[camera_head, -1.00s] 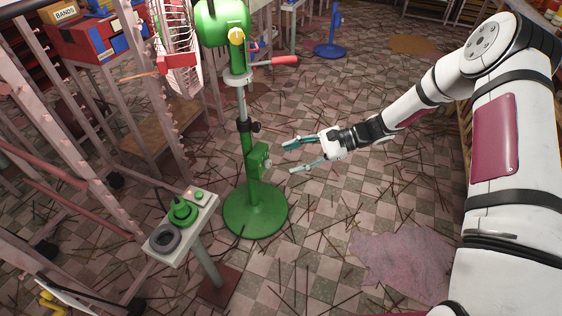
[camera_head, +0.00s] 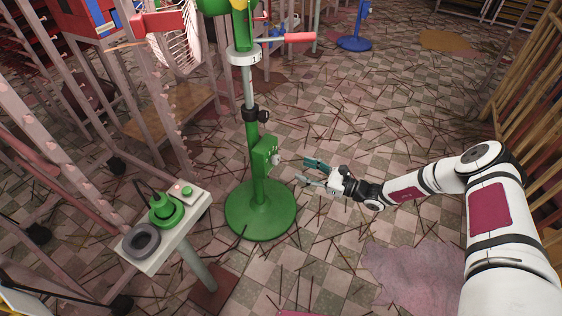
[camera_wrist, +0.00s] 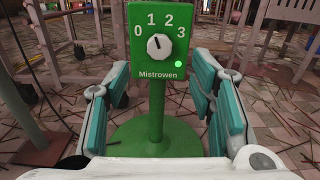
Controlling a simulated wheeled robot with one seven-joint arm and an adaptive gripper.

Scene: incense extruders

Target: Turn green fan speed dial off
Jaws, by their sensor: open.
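The green fan stand (camera_head: 259,205) rises from a round base. Its green control box (camera_head: 265,155) carries a white dial on the side facing my gripper. In the wrist view the white dial (camera_wrist: 159,47) sits below the numbers 0, 1, 2 and 3. Its dark mark points up and slightly left, nearest the 1. A green light (camera_wrist: 178,64) glows at the dial's lower right. My gripper (camera_head: 307,172) is open and empty, to the right of the box and apart from it. In the wrist view its teal-padded fingers (camera_wrist: 161,85) stand on either side of the post, nearer the camera.
A small pedestal (camera_head: 181,232) with a green extruder part (camera_head: 165,210) and a grey ring (camera_head: 141,242) stands at left. Pale racks fill the left side. A blue stand (camera_head: 355,40) is far back. The floor is littered with sticks, open around my gripper.

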